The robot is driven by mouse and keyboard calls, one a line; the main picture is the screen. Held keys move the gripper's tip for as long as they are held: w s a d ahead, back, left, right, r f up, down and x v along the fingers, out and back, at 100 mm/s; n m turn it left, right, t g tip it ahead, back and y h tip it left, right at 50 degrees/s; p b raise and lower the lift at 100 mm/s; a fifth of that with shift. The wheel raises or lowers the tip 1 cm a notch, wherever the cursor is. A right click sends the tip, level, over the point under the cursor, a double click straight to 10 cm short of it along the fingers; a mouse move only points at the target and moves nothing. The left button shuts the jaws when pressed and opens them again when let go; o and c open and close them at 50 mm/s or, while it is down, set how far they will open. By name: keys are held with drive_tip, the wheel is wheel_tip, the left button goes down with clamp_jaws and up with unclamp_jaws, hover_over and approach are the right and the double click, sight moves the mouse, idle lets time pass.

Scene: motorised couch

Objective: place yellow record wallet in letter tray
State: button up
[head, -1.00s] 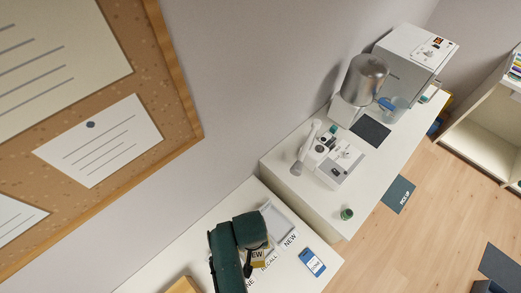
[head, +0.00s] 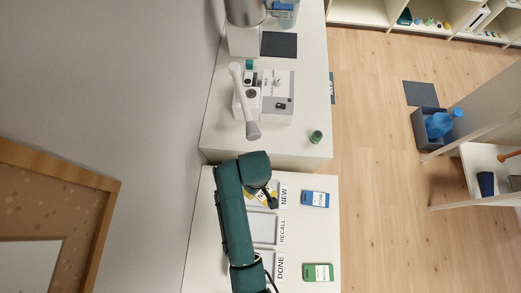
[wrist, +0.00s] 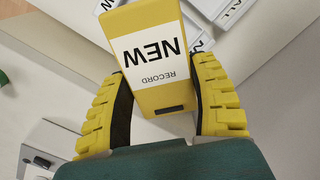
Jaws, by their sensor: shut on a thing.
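The yellow record wallet (wrist: 158,88) has a white label reading "NEW RECORD". My gripper (wrist: 160,75) is shut on it, with one yellow finger on each side in the wrist view. In the head view a bit of the wallet (head: 263,195) shows by my gripper (head: 267,198), over the tray labelled NEW (head: 284,195). My arm hides most of that tray, and I cannot tell the wallet's height above it. The letter trays labelled RECALL (head: 266,230) and DONE (head: 279,266) lie in a row below it in the picture.
A blue wallet (head: 315,199) and a green wallet (head: 317,272) lie on the white table (head: 325,235) right of the trays. A second counter with a white device (head: 277,95) and a small green jar (head: 316,137) adjoins. The wooden floor to the right is largely clear.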

drive_tip(key=f+n+b, duration=0.2)
drive_tip(key=f, duration=0.4)
drive_tip(key=f+n+b, duration=0.3)
drive_tip(key=f, duration=0.3)
drive_tip(key=f+n+b, duration=0.2)
drive_tip(key=f+b, duration=0.1)
drive_tip(key=f, duration=0.3)
drive_tip(key=shift+w+f+n, duration=0.2)
drive_tip(key=shift+n, duration=0.1)
drive_tip(key=o, duration=0.9)
wheel_tip(320, 180, up, 12)
drive_tip(key=shift+r+p, duration=0.15)
drive_tip(key=shift+p, duration=1.05)
